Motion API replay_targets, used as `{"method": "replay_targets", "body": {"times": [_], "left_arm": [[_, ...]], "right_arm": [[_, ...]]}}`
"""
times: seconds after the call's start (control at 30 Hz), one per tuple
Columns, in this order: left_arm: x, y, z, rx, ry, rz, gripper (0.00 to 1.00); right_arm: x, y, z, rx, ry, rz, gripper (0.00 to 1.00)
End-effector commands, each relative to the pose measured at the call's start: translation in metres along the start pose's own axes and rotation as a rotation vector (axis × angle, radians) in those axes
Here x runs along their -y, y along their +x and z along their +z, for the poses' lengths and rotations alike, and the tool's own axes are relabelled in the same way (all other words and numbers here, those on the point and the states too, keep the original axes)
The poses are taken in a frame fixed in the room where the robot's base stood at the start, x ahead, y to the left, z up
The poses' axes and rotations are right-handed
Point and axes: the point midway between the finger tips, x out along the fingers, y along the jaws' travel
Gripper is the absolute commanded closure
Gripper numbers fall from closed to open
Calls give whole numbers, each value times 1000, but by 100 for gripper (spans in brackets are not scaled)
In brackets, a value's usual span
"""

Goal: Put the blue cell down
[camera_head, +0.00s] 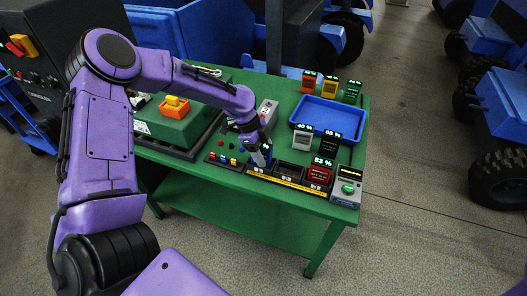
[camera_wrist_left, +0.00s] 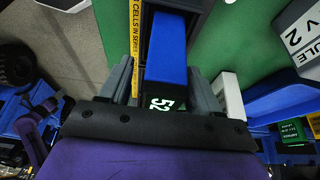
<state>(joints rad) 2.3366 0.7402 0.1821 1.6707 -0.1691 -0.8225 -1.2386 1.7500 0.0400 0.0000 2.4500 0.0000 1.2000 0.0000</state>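The blue cell (camera_wrist_left: 167,50) lies between the fingers of my left gripper (camera_wrist_left: 163,88) in the left wrist view, its display reading 52. The fingers sit close along both its sides. In the head view my left gripper (camera_head: 260,157) points down at the left end of the dark rack with a yellow strip (camera_head: 287,182), and mostly hides the cell. The wrist view shows the yellow "cells in series" strip (camera_wrist_left: 136,35) beside the cell. Whether the cell is fully seated is hidden. My right gripper is not in view.
A red cell (camera_head: 320,174) reading 83 % stands at the rack's right end, beside a grey box with a green button (camera_head: 347,188). White and black cells (camera_head: 302,139) stand behind, before a blue tray (camera_head: 330,106). Small coloured blocks (camera_head: 222,159) lie left of the rack.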

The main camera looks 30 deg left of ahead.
Motion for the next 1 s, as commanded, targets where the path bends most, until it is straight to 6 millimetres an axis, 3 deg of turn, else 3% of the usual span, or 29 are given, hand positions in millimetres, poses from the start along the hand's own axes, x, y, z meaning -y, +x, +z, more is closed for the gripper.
{"method": "replay_targets", "body": {"times": [0.23, 0.5, 0.7, 1.0], "left_arm": [[1, -13, -1, -1, 1, -4, 37], [1, -81, -2, -2, 2, -6, 37], [1, -116, -1, 0, 0, -2, 37], [0, -123, -1, 0, 0, 1, 37]], "right_arm": [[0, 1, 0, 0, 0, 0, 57], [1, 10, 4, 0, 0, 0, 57], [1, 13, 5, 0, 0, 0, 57], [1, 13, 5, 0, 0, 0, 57]]}}
